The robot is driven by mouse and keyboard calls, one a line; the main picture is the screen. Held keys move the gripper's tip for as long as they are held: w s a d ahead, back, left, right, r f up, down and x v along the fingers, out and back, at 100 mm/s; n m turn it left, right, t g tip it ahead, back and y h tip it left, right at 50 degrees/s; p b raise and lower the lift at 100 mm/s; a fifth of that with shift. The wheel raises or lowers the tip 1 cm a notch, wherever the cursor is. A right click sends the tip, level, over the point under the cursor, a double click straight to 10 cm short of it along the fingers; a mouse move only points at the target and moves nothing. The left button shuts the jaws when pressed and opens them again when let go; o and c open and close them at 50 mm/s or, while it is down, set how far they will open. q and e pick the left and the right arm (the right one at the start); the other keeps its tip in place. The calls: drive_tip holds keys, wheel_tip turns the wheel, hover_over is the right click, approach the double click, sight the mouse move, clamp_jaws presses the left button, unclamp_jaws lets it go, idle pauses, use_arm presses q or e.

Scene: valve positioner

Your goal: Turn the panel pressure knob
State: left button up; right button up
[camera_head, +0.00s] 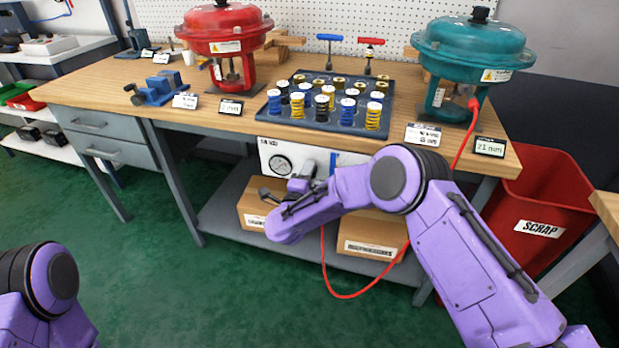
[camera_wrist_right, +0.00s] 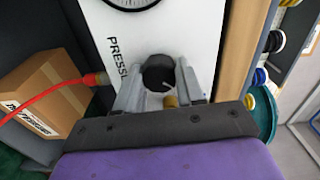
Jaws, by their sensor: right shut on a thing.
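The white pressure panel (camera_head: 346,159) hangs under the front edge of the workbench, with a round gauge (camera_head: 281,164) at its left. In the right wrist view the panel (camera_wrist_right: 190,30) fills the upper middle, with part of the lettering "PRESS" visible. The dark round pressure knob (camera_wrist_right: 159,73) sits between the two fingers of my right gripper (camera_wrist_right: 160,88), which is shut on it. In the head view my right gripper (camera_head: 302,183) is at the panel, and my arm hides the knob. My left arm shows at the lower left, but its gripper is out of view.
A red hose (camera_head: 326,270) hangs below the panel. Cardboard boxes (camera_head: 367,243) stand on the lower shelf (camera_head: 217,215). The bench (camera_head: 243,122) carries a spring tray (camera_head: 270,136) and red (camera_head: 225,30) and teal (camera_head: 470,48) actuators. A red scrap bin (camera_head: 541,196) stands right.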

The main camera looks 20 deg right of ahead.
drive_tip(key=shift+m, duration=0.4)
drive_tip(key=o, duration=1)
drive_tip(key=shift+o, duration=0.2)
drive_tip(key=shift+a, duration=0.1)
drive_tip(key=v, duration=1)
drive_tip(key=shift+s, duration=0.25)
drive_tip(key=shift+a, duration=0.2)
